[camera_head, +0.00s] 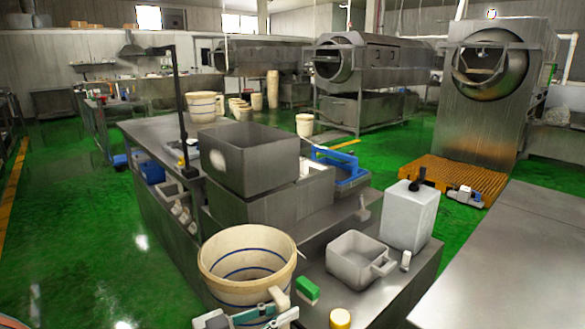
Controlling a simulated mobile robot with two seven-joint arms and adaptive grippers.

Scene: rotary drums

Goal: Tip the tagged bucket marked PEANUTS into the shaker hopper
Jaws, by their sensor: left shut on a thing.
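A cream bucket (247,265) with blue bands stands upright at the bottom centre, its open mouth towards me. I see no PEANUTS lettering on the side that shows, and its lower part is cut off by the frame edge. My left gripper (252,315) is at the bucket's near side, at the bottom edge of the view, shut on the bucket; its exact contact is hard to see. A grey steel open-topped box (250,158), which may be the shaker hopper, sits beyond the bucket on a larger steel body. My right gripper is not in view.
A blue-handled frame (342,168) is beside the box. Bare steel tabletop (520,260) lies at right.

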